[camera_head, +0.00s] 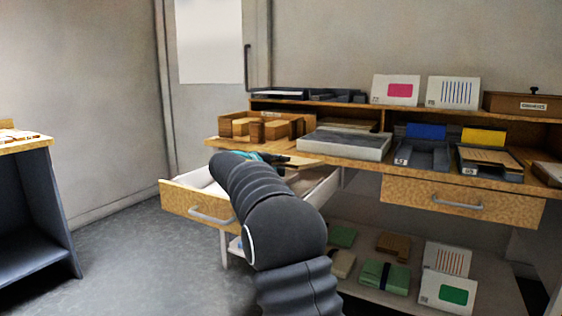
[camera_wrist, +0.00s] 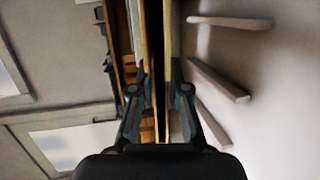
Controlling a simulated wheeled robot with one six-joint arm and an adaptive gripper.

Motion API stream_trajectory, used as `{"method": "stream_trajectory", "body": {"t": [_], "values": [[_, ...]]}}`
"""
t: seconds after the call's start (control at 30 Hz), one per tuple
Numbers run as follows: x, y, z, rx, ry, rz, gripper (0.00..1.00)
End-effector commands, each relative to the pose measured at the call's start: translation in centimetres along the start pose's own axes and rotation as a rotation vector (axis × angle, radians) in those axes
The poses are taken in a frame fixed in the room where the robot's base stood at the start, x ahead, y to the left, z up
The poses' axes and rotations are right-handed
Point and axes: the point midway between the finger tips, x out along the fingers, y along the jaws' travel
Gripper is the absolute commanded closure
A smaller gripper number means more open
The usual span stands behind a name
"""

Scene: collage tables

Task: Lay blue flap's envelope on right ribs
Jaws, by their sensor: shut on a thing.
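The blue flap (camera_head: 426,131) stands at the back of a dark tray (camera_head: 421,155) on the desk; I see no envelope in that tray. My gripper (camera_wrist: 161,75) is shut on a thin flat thing, seen edge-on in the wrist view, which looks like the envelope. In the head view my arm hides most of the gripper; a thin tan edge (camera_head: 300,163) shows beyond it, over the open drawer (camera_head: 192,202). Several pale ribs (camera_wrist: 218,80) lie on a whitish surface to the right in the wrist view. I cannot tell which are the right ribs.
A tray with a yellow flap (camera_head: 484,137) holds a tan envelope (camera_head: 490,158). A grey-white box (camera_head: 344,146) and a wooden organizer (camera_head: 262,125) stand on the desk. A closed drawer (camera_head: 462,202) is at right. The lower shelf holds a green bundle (camera_head: 384,276) and cards.

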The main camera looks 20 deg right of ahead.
Motion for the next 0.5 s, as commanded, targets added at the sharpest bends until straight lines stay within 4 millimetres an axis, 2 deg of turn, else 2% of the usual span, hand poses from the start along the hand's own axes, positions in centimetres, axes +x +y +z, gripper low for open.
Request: {"method": "stream_trajectory", "body": {"t": [0.03,0.37,0.5], "values": [[0.3,-0.8,-0.1,-0.001,0.000,0.000,1.00],[1.6,-3.9,-0.4,0.000,0.000,0.000,1.00],[3.0,-4.1,-0.7,0.000,-0.002,-0.001,1.00]]}}
